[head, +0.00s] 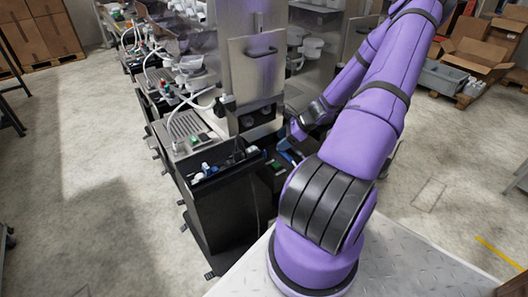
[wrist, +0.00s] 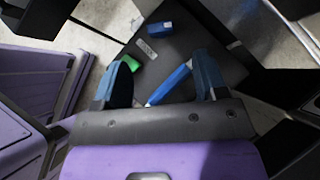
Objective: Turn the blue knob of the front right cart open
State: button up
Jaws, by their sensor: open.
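The black front cart (head: 228,205) stands just left of my arm, with a dark top. In the wrist view, a blue bar-shaped knob (wrist: 168,86) lies slantwise between my fingers, nearer the right one. My gripper (wrist: 160,72) is open, with a blue fingertip on each side of the bar and visible gaps. In the head view my gripper (head: 292,140) is at the cart's right side, partly hidden by my arm; I cannot clearly separate the knob from the blue fingertips there.
A green button (wrist: 130,63) is beside the left finger, and a smaller blue block (wrist: 160,30) lies farther off on the dark panel. A steel dispenser (head: 255,55) rises behind the cart. More carts stand behind; the floor at left (head: 90,170) is clear.

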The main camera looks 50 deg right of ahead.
aim_at(265, 152)
jog(key=x, duration=0.9)
